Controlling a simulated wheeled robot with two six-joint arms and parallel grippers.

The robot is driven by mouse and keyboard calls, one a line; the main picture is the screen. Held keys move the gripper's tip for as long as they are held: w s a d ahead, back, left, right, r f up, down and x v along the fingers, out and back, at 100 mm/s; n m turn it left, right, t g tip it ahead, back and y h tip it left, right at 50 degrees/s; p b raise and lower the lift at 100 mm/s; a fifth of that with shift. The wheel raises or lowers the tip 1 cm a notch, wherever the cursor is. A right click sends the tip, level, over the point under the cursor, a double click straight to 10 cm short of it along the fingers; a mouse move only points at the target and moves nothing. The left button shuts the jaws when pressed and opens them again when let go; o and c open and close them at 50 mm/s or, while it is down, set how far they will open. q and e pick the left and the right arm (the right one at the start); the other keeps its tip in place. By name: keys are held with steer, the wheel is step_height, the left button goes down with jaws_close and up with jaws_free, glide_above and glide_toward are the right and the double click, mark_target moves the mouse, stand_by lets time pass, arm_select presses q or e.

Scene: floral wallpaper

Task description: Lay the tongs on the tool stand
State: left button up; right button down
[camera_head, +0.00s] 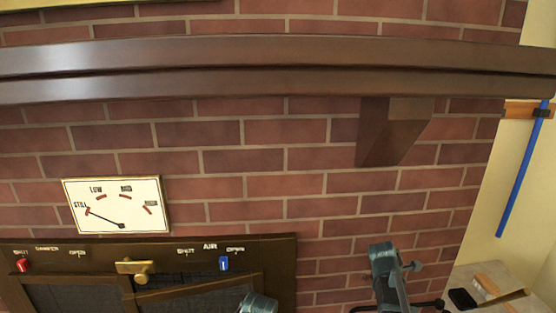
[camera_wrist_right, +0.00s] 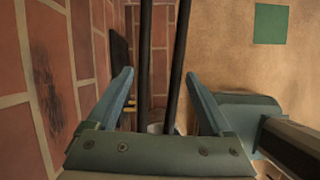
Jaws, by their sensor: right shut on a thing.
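Two long dark rods, which look like the tongs (camera_wrist_right: 146,50), run up between the fingers of my right gripper (camera_wrist_right: 160,78) in the right wrist view. The gripper is shut on them, and their far ends run out of the top of that view. In the head view part of my right arm (camera_head: 388,275) shows at the bottom right, in front of the brick wall. A thin black curved piece (camera_head: 430,303) shows beside it, and I cannot tell what it belongs to. I cannot make out the tool stand in either view.
A brick wall (camera_head: 245,160) with a dark mantel (camera_head: 240,75) and bracket (camera_head: 390,135) fills the head view. A dial (camera_head: 115,205) hangs above a stove front (camera_head: 60,250). A blue pole (camera_head: 525,170) and loose tools (camera_head: 495,296) are at the right.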

arm_select(q)
step_height(320, 180, up, 9)
steer(key=p, duration=0.7)
steer(key=shift+f, duration=0.1)
